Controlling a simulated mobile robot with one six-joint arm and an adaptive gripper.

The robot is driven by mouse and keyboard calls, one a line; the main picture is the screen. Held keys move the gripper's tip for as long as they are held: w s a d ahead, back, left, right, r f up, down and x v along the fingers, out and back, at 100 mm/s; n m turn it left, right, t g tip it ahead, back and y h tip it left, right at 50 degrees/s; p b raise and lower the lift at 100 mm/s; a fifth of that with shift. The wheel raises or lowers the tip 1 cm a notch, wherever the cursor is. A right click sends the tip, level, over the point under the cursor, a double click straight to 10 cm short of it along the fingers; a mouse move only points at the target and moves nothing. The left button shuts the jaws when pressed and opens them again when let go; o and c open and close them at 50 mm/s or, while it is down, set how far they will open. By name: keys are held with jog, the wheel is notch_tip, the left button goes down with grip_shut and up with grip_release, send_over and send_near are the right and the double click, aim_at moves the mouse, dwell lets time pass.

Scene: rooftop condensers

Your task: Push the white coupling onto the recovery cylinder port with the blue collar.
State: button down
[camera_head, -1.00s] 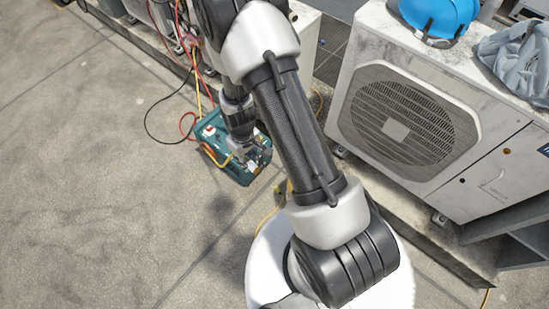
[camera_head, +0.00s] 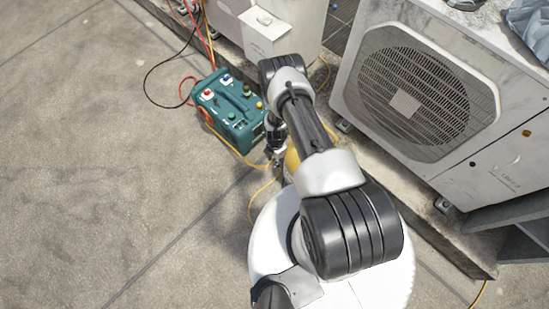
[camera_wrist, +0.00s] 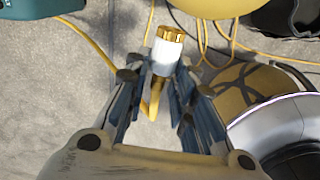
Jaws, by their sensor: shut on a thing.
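In the wrist view the white coupling (camera_wrist: 165,58) with its gold threaded end stands between my gripper's fingertips (camera_wrist: 160,82), which are shut on it. A yellow hose runs from it. In the head view my gripper (camera_head: 274,158) is low, right of the teal recovery machine (camera_head: 231,112); the coupling is too small to make out there. A yellow rounded body (camera_head: 292,158), likely the recovery cylinder, shows partly behind my arm. A yellow edge (camera_wrist: 208,6) also shows at the top of the wrist view, apart from the coupling. No blue-collared port is visible on it.
Yellow hoses (camera_head: 250,205) lie on the concrete beside the machine. Red, yellow and black hoses run from the machine toward the back. A large condenser (camera_head: 428,95) stands at the right on a raised curb. The concrete at the left is clear.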

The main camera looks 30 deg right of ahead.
jog(key=shift+w+d+b, duration=0.2)
jog(key=shift+d+b, duration=0.25)
jog(key=shift+d, duration=0.2)
jog(key=shift+w+d+b, duration=0.2)
jog(key=shift+d+b, duration=0.25)
jog(key=shift+d, duration=0.15)
jog(key=shift+w+d, duration=0.25)
jog(key=shift+d, duration=0.75)
jog(key=shift+w+d+r, duration=0.1)
jog(key=shift+w+d, duration=0.1)
jog(key=shift+d, duration=0.45)
jog(key=shift+w+d, duration=0.2)
jog(key=shift+d, duration=0.45)
jog(key=c, duration=1.3)
grip_release()
jog(key=shift+s+a+p, duration=0.35)
jog(key=shift+a+p, duration=0.05)
jog(key=shift+a, duration=0.8)
jog(key=shift+s+a+p, duration=0.35)
jog(key=shift+a+p, duration=0.05)
jog(key=shift+a, duration=0.8)
jog(key=shift+s+a+p, duration=0.35)
jog(key=shift+a+p, duration=0.05)
jog(key=shift+a, duration=0.8)
